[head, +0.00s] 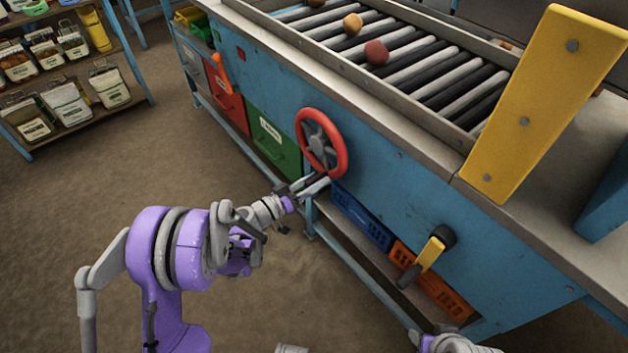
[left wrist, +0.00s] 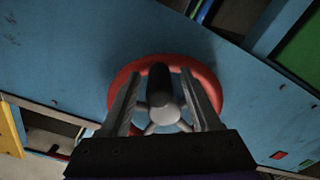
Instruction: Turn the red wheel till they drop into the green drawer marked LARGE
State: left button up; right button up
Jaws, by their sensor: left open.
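The red wheel (head: 343,152) is mounted on the blue side panel of the bench, with grey spokes and a hub. It also shows in the left wrist view (left wrist: 207,78), straight ahead, with a dark round-ended post between the fingers. My left gripper (head: 316,184) is open at the wheel's lower edge; I cannot tell whether its fingers touch it. The green drawer (head: 281,153) sits left of the wheel, closed, with a white label too small to read. Round items, among them a red one (head: 376,52) and a yellow one (head: 352,24), lie on the rollers above.
A red drawer (head: 226,98) is left of the green one. A yellow post (head: 545,90) stands at the right, and a yellow lever (head: 431,253) sticks out below. Blue (head: 360,220) and orange crates (head: 440,290) are low down. Shelves stand at the back left; the floor between is clear.

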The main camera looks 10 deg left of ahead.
pick_arm(q)
jog(key=p+v, duration=0.1)
jog(key=v, duration=0.9)
jog(key=shift+s+a, duration=0.25)
jog(key=shift+s, duration=0.05)
dwell(0.7)
jog(key=w+d+m, duration=0.1)
jog(key=w+d, duration=0.1)
jog(key=w, duration=0.1)
jog(key=w+d+m, duration=0.2)
jog(key=w, duration=0.1)
jog(key=w+d+m, duration=0.2)
jog(key=w+d, duration=0.1)
jog(key=shift+d+p, duration=0.1)
jog(key=shift+p, duration=0.3)
grip_shut()
